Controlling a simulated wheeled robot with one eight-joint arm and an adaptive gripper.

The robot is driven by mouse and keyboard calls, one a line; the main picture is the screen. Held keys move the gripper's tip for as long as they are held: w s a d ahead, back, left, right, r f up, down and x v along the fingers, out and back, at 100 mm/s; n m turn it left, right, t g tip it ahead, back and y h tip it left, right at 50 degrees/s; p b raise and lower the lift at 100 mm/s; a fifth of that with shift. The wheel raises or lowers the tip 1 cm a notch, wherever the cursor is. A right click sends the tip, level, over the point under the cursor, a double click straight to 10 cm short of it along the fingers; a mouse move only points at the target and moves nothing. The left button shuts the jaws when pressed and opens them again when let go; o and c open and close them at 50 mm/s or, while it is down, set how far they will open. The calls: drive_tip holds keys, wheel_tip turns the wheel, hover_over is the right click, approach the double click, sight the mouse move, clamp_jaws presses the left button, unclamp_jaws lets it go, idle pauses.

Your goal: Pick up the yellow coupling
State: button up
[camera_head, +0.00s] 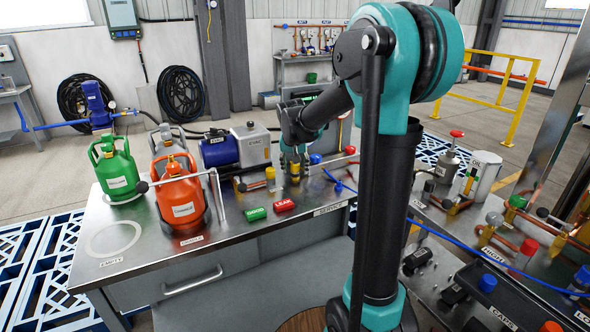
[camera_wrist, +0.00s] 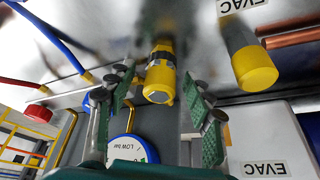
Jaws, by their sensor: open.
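The yellow coupling (camera_wrist: 160,78) stands in the wrist view between the two green-padded fingers of my gripper (camera_wrist: 163,95), with a gap on both sides. It has a dark and silver band partway along. In the head view the yellow coupling (camera_head: 295,171) is on the steel bench, directly below my gripper (camera_head: 295,157). My gripper is open and pointed down at it. Part of the coupling is hidden by the fingers in the head view.
A blue gauge (camera_wrist: 128,149) shows nearby. Green (camera_head: 256,214) and red (camera_head: 284,205) tags lie in front on the bench. An orange cylinder (camera_head: 180,203) and blue pump (camera_head: 219,151) stand left.

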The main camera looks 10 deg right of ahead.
clamp_jaws()
idle(0.4)
